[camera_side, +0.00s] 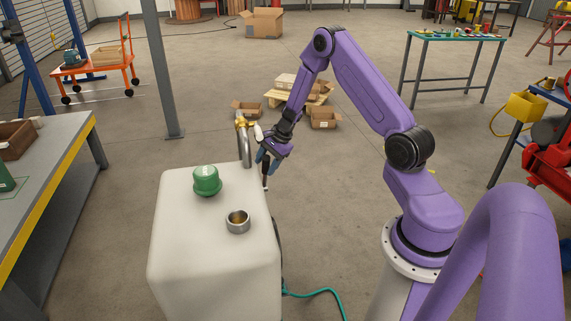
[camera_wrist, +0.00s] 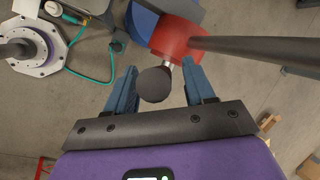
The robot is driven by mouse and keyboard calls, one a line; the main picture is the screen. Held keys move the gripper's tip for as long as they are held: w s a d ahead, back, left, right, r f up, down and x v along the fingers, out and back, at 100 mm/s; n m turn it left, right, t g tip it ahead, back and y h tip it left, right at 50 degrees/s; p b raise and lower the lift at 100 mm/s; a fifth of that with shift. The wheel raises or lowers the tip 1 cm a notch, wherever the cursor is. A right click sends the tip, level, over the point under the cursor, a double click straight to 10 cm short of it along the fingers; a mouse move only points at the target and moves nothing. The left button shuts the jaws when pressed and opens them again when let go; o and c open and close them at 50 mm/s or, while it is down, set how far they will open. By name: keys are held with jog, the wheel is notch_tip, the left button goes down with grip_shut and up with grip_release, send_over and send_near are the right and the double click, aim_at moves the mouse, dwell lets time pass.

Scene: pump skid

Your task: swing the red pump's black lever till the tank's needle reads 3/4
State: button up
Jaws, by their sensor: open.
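In the wrist view, a red pump body (camera_wrist: 176,38) lies just beyond my gripper (camera_wrist: 161,67). A long dark bar (camera_wrist: 260,48) runs from the red body to the right edge. I cannot tell whether the bar or the knob is the lever. In the side view, my gripper (camera_side: 266,158) is beside the white tank's (camera_side: 185,250) far right edge, near a dark upright rod. The tank hides the pump. No needle is readable.
A teal hose (camera_side: 318,291) lies on the floor at right. A grey workbench (camera_side: 45,165) stands at left. Floor beyond is mostly clear, with cardboard boxes (camera_side: 323,118).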

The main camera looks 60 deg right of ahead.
jog(key=s+d, duration=0.6)
jog(key=s, duration=0.4)
jog(key=shift+s+r, duration=0.15)
jog(key=shift+s, duration=0.2)
jog(key=shift+w, duration=0.1)
dwell(0.4)
